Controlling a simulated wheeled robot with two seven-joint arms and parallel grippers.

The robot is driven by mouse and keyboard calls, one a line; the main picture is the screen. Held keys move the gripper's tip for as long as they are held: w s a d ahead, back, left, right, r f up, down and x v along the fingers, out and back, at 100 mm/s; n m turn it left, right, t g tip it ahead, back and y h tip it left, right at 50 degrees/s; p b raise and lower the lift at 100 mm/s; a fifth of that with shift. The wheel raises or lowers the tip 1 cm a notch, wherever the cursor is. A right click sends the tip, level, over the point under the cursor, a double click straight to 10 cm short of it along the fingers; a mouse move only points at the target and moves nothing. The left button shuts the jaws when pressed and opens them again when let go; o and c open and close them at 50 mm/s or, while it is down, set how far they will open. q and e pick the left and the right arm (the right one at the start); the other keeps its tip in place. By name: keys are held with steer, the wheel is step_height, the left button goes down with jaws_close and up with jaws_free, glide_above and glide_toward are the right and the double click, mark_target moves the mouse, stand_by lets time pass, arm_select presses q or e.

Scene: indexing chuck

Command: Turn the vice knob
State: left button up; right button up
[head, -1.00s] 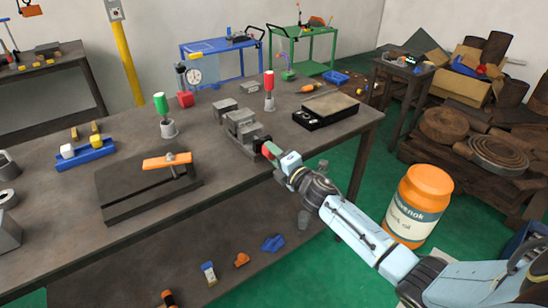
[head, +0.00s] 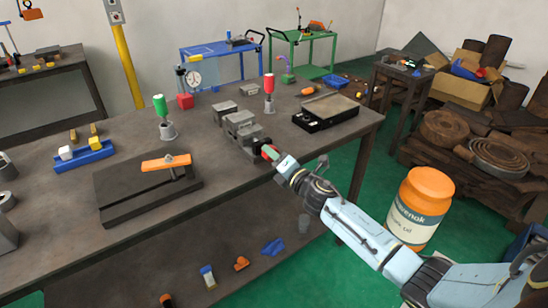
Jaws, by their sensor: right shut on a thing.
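My right gripper (head: 269,152) comes in from the lower right and is shut on the knob. The fingers are small here and cover most of the grip. My left gripper does not show.
The workbench (head: 225,185) holds a dark plate with an orange-handled part (head: 166,162) to the left. A black tray (head: 326,112) lies to the right. An orange jar (head: 424,203) stands beside my right arm.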

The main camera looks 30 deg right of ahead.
steer(key=o, duration=1)
